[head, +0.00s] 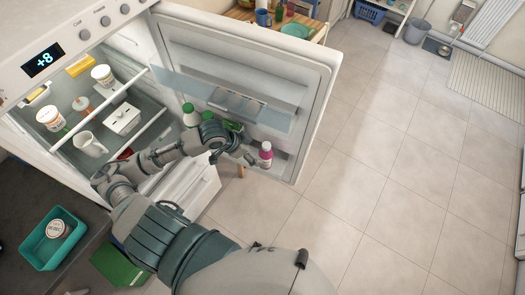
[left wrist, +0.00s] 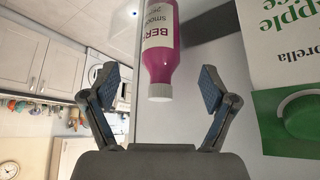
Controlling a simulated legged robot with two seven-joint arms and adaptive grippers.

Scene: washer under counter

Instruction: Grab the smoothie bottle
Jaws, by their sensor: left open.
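The smoothie bottle (head: 265,154) is pink with a pale cap and stands in the lower shelf of the open fridge door. In the left wrist view the bottle (left wrist: 160,50) appears cap-down, with a white "BERRY smoothie" label, beyond and between the spread fingers. My left gripper (head: 251,158) reaches in from the left and is just left of the bottle. Its two fingers (left wrist: 158,88) are open, with nothing held. Whether a finger touches the bottle cannot be told. My right gripper is not in view.
A green-capped bottle (head: 190,115) and a green-and-white apple juice carton (left wrist: 290,50) are near the gripper in the door. The glass door shelf (head: 225,95) is above. Fridge shelves hold tubs and a mug (head: 89,145). The tiled floor (head: 390,170) at right is clear.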

